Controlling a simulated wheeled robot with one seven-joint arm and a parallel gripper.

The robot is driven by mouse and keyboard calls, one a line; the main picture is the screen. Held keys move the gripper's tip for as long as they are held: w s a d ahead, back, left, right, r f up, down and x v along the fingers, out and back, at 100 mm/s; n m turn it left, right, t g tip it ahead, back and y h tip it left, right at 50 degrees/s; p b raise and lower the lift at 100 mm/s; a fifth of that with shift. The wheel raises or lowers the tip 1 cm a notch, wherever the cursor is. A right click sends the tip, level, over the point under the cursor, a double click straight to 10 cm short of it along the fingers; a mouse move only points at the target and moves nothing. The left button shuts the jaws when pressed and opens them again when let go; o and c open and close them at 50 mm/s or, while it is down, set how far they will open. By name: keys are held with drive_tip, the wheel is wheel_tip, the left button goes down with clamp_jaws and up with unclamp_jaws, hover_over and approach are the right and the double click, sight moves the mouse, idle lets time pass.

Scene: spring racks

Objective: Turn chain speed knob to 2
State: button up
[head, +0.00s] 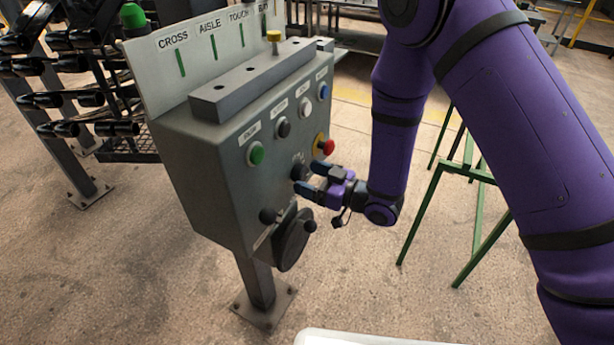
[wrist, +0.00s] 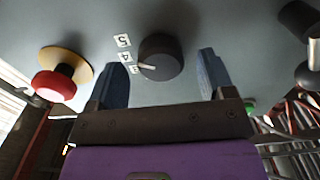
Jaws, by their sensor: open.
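The dark round knob (wrist: 160,50) sits on the grey panel in the wrist view. A white pointer mark on its lower left edge points toward the lowest of the number labels, which looks like 3. My gripper (wrist: 163,62) is open, with one blue finger on each side of the knob and visible gaps to both. In the head view the knob (head: 298,172) is partly hidden by my gripper (head: 309,177), which is at the panel face.
A red stop button (head: 327,147) on yellow is just above my gripper; it also shows in the wrist view (wrist: 55,83). A green button (head: 257,154) and a black handwheel (head: 292,240) are on the same box. A green frame (head: 430,205) stands to the right.

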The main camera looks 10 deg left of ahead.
drive_tip(key=shift+w+a, duration=0.2)
drive_tip(key=shift+a, duration=0.35)
drive_tip(key=c, duration=0.9)
